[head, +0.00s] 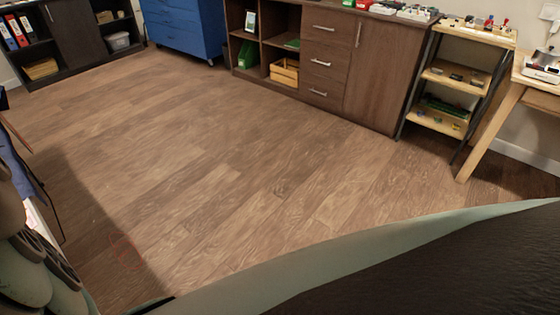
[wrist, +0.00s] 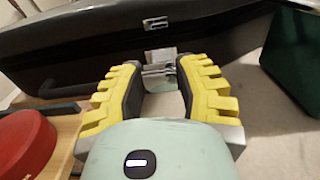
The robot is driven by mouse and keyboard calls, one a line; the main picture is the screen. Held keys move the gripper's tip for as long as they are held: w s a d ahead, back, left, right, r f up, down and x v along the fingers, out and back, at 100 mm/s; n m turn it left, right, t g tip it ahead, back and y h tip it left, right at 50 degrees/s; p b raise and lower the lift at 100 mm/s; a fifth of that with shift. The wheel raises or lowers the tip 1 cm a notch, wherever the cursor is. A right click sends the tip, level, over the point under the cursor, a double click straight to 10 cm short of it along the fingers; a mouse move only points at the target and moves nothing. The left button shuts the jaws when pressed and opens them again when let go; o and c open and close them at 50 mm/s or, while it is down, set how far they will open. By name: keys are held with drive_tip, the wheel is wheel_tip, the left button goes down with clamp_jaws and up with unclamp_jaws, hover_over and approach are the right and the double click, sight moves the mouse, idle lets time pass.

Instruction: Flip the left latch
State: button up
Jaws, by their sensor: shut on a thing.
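A dark case (wrist: 100,50) fills the back of the wrist view. A metal latch (wrist: 158,62) is on its front face, and a small metal plate (wrist: 155,22) sits above it on the case. My gripper (wrist: 160,70), with yellow and black fingers, reaches to the case front. The fingers stand apart on either side of the latch, shut on it. The fingertips partly hide where they touch it. I cannot tell from this close view which end of the case this is. The case and gripper cannot be made out in the head view.
In the wrist view, a round red object (wrist: 25,142) lies at the left and a dark green box (wrist: 294,65) stands at the right. The head view shows open wooden floor (head: 210,160), a dark cabinet (head: 345,65), a blue drawer unit (head: 185,25) and a shelf rack (head: 455,75).

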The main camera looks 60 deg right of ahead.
clamp_jaws()
